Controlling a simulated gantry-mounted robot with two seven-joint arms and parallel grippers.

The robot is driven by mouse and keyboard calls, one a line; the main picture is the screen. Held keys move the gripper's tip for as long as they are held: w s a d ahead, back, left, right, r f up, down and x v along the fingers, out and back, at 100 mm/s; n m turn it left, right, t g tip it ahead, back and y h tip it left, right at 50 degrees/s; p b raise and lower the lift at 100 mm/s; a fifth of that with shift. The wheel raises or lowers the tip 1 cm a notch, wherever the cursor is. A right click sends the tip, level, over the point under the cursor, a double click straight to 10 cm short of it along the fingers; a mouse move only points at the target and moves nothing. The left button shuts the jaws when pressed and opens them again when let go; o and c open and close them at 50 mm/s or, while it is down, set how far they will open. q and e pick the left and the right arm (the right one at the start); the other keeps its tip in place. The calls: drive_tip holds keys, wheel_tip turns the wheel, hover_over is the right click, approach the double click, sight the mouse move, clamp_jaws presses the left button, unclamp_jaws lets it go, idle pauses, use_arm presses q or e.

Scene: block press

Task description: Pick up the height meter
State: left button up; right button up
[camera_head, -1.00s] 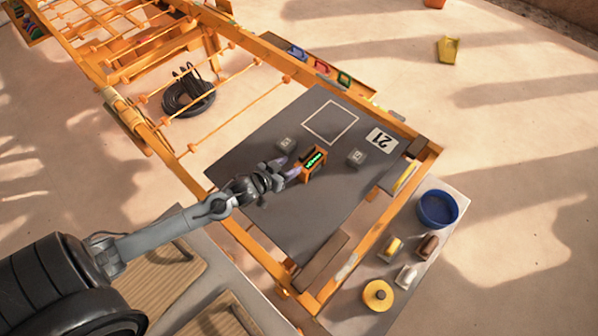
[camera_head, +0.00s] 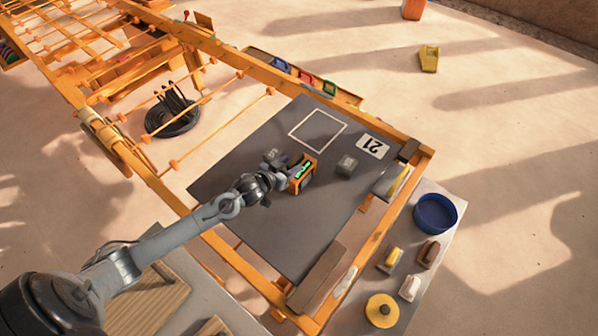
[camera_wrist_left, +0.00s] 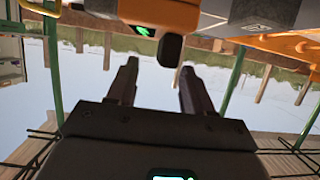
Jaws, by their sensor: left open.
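The height meter (camera_head: 303,172) is an orange box with a dark face and a green lit display. It stands on the dark grey work board (camera_head: 262,215). My left gripper (camera_head: 284,176) is right beside its left side in the head view, and the fingertips are hard to make out there. In the left wrist view the left gripper (camera_wrist_left: 160,86) shows two spread, empty fingers. An orange body (camera_wrist_left: 168,13) with a green mark and a black knob, seemingly the meter, is just beyond the fingertips. I cannot tell whether they touch. My right gripper is not in view.
Grey blocks stand near the meter: one to its right (camera_head: 347,166), one behind the gripper (camera_head: 271,155). A white "21" card (camera_head: 372,147) and a white square outline lie on the board. An orange frame borders it. A blue bowl (camera_head: 436,213) stands at right.

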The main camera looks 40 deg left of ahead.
sight(295, 160)
use_arm(q)
drive_tip(key=x, duration=0.1)
drive_tip(key=b+x, duration=0.1)
drive_tip(key=x, duration=0.1)
drive_tip(key=shift+w+a+f, duration=0.15)
drive_tip(key=shift+a+f, duration=0.05)
drive_tip(key=shift+a, duration=0.2)
drive_tip(key=shift+w+f, duration=0.2)
drive_tip(key=shift+w, duration=0.4)
clamp_jaws()
drive_tip(key=shift+r, duration=0.1)
idle(0.5)
